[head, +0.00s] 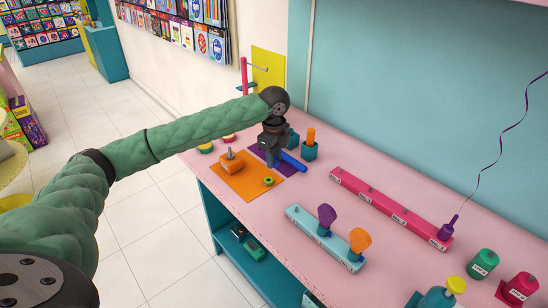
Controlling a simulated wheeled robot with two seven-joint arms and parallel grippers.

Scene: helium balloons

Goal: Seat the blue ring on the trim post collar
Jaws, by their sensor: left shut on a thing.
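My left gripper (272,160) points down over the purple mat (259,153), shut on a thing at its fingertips. A blue piece (293,162) shows at the right of the fingers. It looks like a slanted bar from here, and I cannot tell whether it is the blue ring. An orange block with a short grey post (231,163) stands on the orange mat (245,187), left of the gripper. I cannot make out a collar on it or confirm that it is the trim post. My right gripper is out of view.
A green ring-like piece (268,181) lies on the orange mat. A teal cup with an orange top (310,146) stands right of the gripper. A pink rail (390,207) and a light-blue rack (323,240) with balloon-shaped pieces are farther right. Pink tabletop between them is clear.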

